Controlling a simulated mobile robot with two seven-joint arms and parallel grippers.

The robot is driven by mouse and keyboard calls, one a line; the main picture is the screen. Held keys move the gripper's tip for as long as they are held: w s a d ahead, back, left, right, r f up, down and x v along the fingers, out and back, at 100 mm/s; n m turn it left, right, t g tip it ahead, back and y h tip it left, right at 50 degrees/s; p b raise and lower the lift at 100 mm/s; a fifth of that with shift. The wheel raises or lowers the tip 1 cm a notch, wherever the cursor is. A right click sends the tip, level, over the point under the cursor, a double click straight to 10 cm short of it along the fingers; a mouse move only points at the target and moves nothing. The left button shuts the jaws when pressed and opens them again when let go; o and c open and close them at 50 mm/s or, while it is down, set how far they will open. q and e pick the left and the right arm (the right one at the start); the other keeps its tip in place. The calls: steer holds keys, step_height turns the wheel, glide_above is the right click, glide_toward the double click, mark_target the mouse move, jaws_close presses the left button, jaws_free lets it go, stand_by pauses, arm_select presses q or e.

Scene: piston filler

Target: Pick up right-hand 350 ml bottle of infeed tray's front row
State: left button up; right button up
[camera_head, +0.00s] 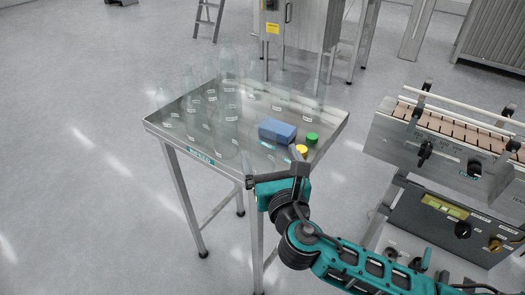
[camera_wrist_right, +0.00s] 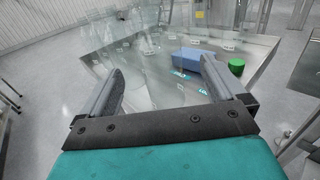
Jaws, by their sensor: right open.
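The infeed tray (camera_head: 322,128) is a metal table top with a raised rim and a teal label on its front edge. Several clear, see-through bottles with small white labels stand on its left and middle part; their outlines are faint. The frontmost right-hand bottle (camera_head: 228,130) stands near the front edge, left of my right gripper (camera_head: 272,160). The right gripper is at the tray's front edge, open, its fingers pointing over the tray. In the right wrist view, faint clear bottles (camera_wrist_right: 147,45) show beyond the spread fingers (camera_wrist_right: 163,78). I cannot tell their exact sizes. My left gripper is out of view.
A blue block (camera_head: 277,131), a green cap (camera_head: 312,138) and a yellow cap (camera_head: 301,149) lie on the tray's right part, close to the right gripper. A conveyor machine (camera_head: 440,145) stands to the right. A metal cabinet (camera_head: 300,25) stands behind. The floor at left is clear.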

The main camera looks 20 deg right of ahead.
mark_target(263, 137)
steer(key=w, duration=0.7)
steer(key=shift+w+d+r, duration=0.1)
steer(key=shift+w+d, duration=0.05)
steer(key=shift+d, duration=0.1)
steer(key=shift+c, duration=0.4)
steer(key=c, duration=1)
steer(key=shift+o, duration=0.2)
